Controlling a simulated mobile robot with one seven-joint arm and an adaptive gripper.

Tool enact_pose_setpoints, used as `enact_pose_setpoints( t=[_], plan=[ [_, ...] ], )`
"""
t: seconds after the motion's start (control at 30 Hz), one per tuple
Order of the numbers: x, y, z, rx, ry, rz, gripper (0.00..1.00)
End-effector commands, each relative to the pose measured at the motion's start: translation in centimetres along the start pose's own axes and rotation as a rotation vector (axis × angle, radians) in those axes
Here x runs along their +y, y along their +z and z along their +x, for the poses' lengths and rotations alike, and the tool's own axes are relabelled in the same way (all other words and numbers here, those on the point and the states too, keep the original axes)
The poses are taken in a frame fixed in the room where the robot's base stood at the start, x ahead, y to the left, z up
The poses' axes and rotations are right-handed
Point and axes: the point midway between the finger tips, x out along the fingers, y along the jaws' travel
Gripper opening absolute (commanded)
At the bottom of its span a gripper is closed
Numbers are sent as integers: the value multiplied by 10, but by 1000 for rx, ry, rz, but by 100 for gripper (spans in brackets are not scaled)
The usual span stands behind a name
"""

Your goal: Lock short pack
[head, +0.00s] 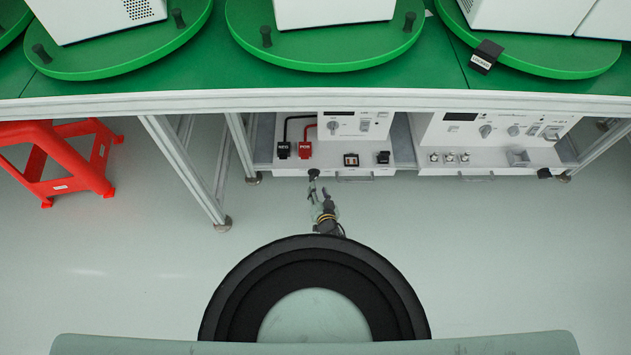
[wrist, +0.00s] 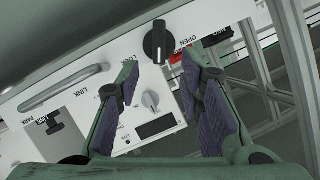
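A black rotary knob (wrist: 155,42) with a white pointer line sits on the white panel in the wrist view, with OPEN lettering beside it. In the head view the knob (head: 314,174) is on the front edge of the left white unit (head: 345,160). My gripper (head: 318,190) is just in front of it. In the wrist view my gripper (wrist: 158,62) is open, with one finger on each side and the knob beyond the gap near the tips. I see nothing between the fingers, and cannot tell whether they touch the knob.
A black NEG plug (head: 283,150) and red POS plug (head: 304,149) stand on the left unit. A second white unit (head: 490,165) is to the right. A green table (head: 220,65) overhangs both. A red stool (head: 75,170) stands left; the floor in front is clear.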

Motion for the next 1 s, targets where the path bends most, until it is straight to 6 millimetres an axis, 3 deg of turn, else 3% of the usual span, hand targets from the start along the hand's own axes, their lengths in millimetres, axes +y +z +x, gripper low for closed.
enact_pose_setpoints(
  t=[0.1, 0.4, 0.87, 1.0],
  plan=[
    [3, 7, 26, 2, -2, -1, 34],
    [2, 4, 64, 1, 0, 0, 34],
    [0, 0, 73, 0, 1, 1, 34],
    [0, 0, 73, 0, 1, 1, 26]
  ],
)
